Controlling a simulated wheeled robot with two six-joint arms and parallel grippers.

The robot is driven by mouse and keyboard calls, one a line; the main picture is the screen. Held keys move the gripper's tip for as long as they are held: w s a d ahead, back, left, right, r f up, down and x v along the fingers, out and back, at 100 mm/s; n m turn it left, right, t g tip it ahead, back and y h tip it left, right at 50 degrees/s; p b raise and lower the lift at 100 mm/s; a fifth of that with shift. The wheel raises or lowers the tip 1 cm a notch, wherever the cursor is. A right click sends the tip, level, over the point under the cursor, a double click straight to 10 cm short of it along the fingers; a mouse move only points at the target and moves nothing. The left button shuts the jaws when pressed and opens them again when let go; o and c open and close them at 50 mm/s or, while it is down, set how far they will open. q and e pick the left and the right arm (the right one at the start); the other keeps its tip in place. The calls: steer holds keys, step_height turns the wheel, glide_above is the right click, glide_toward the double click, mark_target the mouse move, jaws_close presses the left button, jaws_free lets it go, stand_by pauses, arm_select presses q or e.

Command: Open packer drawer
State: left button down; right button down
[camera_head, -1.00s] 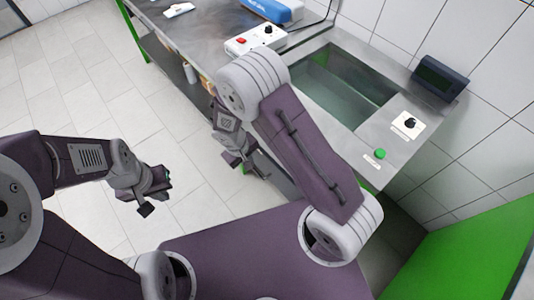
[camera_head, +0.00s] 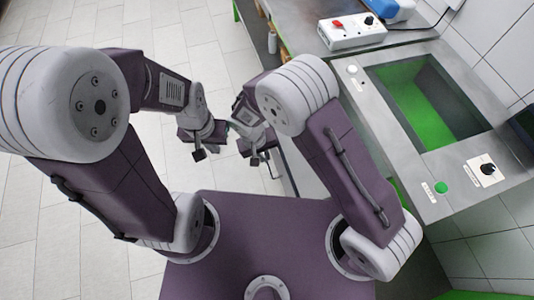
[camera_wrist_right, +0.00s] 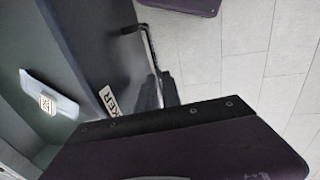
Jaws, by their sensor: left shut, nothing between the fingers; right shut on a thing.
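The packer drawer's dark grey front (camera_wrist_right: 105,45) fills the upper left of the right wrist view, with a white label partly reading "KER" (camera_wrist_right: 108,101). A thin bar handle (camera_wrist_right: 127,29) with a dark end stands out from this front. My right gripper (camera_wrist_right: 158,92) is shut on the handle; my dark wrist hides part of the grip. In the head view the right gripper (camera_head: 257,155) is beside the bench front, with a thin hooked piece below it. My left gripper (camera_head: 208,143) is shut and empty, left of the right one. How far the drawer stands out is unclear.
The steel bench (camera_head: 455,205) has a recessed basin with a green bottom (camera_head: 425,105), a green button (camera_head: 441,187) and a black knob (camera_head: 487,169). A white box with a red switch (camera_head: 350,32) stands further back. Open tiled floor (camera_head: 125,25) lies left of the bench.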

steer(key=c, duration=1.5)
jaws_free()
steer(key=r, duration=0.3)
steer(key=a+r, duration=0.1)
steer(key=r, duration=0.5)
steer(key=shift+s+a+p, duration=0.3)
steer(key=shift+p, duration=0.1)
